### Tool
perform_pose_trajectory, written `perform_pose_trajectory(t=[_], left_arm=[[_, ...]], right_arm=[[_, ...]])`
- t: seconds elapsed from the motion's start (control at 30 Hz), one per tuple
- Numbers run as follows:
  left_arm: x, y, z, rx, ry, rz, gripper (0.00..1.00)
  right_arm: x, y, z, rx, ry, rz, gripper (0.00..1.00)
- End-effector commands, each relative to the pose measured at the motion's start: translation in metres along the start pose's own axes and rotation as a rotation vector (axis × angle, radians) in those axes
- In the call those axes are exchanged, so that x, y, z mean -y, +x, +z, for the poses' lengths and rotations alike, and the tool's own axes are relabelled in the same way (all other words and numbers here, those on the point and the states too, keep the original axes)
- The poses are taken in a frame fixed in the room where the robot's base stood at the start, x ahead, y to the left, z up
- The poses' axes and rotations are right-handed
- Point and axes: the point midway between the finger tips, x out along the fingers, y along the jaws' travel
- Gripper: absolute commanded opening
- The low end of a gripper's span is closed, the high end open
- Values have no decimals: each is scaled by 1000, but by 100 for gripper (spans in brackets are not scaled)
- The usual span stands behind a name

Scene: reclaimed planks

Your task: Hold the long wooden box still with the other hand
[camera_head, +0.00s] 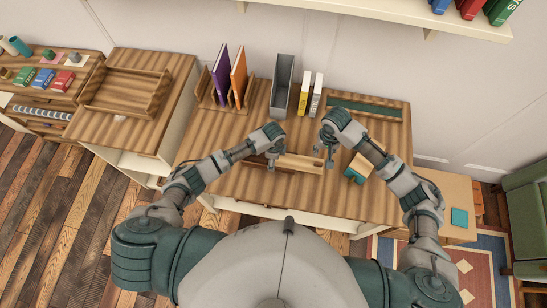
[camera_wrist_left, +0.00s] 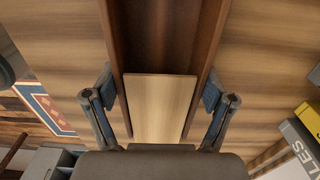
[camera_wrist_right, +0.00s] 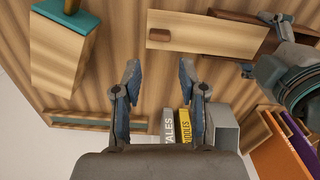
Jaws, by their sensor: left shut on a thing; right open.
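The long wooden box (camera_wrist_left: 118,35) is dark brown, with a pale wooden panel (camera_wrist_left: 160,105) between its side walls. In the head view the pale panel (camera_head: 303,162) extends to the right from the box, towards my right gripper. A small dark block (camera_wrist_right: 159,35) sits at the panel's far end in the right wrist view. My left gripper (camera_head: 271,163) is shut on the box, a finger at each side wall (camera_wrist_left: 160,92). My right gripper (camera_head: 329,158) is open and empty near the panel's end, its fingers (camera_wrist_right: 160,72) apart and short of the dark block.
A pale block with a teal end (camera_head: 359,168) lies right of my right gripper. Behind stand a yellow book (camera_head: 304,92), a white book (camera_head: 316,94), a grey file holder (camera_head: 282,88) and a rack with purple (camera_head: 221,75) and orange (camera_head: 239,76) folders. The table's front strip is clear.

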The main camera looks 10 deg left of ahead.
Motion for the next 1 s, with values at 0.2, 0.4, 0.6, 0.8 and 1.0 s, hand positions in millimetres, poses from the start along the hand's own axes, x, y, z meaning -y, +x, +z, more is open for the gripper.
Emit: perform_pose_trajectory(t=[0.2, 0.4, 0.6, 0.8, 1.0], left_arm=[[0, 0, 0, 1, 0, 1, 39], [0, 0, 0, 1, 0, 1, 39], [0, 1, 0, 1, 0, 1, 39], [0, 1, 0, 1, 0, 1, 39], [0, 1, 0, 1, 0, 1, 39]], right_arm=[[0, 0, 0, 0, 0, 0, 0], [-5, 4, 2, 30, 92, -47, 0], [-36, 18, 8, 189, 579, -275, 0], [-93, 27, 15, 405, 1169, -504, 0], [-141, 28, 20, 546, 1530, -638, 0]])
